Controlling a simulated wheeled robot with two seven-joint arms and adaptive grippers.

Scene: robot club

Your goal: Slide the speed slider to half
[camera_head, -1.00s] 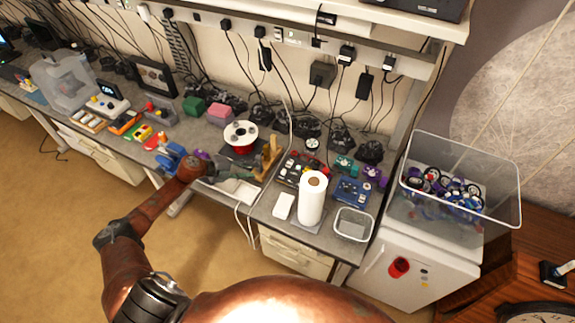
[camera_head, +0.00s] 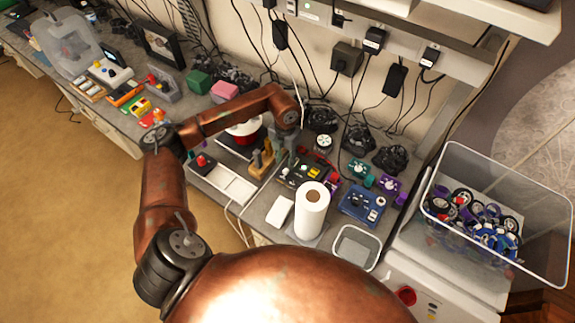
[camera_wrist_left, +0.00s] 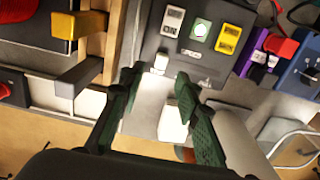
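A dark control box (camera_head: 312,172) lies on the bench left of the blue box. In the left wrist view the control box (camera_wrist_left: 205,65) shows a yellow switch plate, a green plate with a round button, a pale switch plate and a small white knob (camera_wrist_left: 161,62) near its lower left corner. I cannot read which control is the speed slider. My left gripper (camera_wrist_left: 158,84) is open and empty; its green fingertips point toward the white knob, which appears between and just beyond them. In the head view the gripper (camera_head: 283,155) is above the box's left edge, partly hard to see.
A paper roll (camera_head: 310,208) and a white block (camera_head: 280,211) stand close in front of the box. A wooden stand (camera_head: 262,162) is just left. A blue box (camera_head: 361,204) and an empty clear bin (camera_head: 355,248) are to the right.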

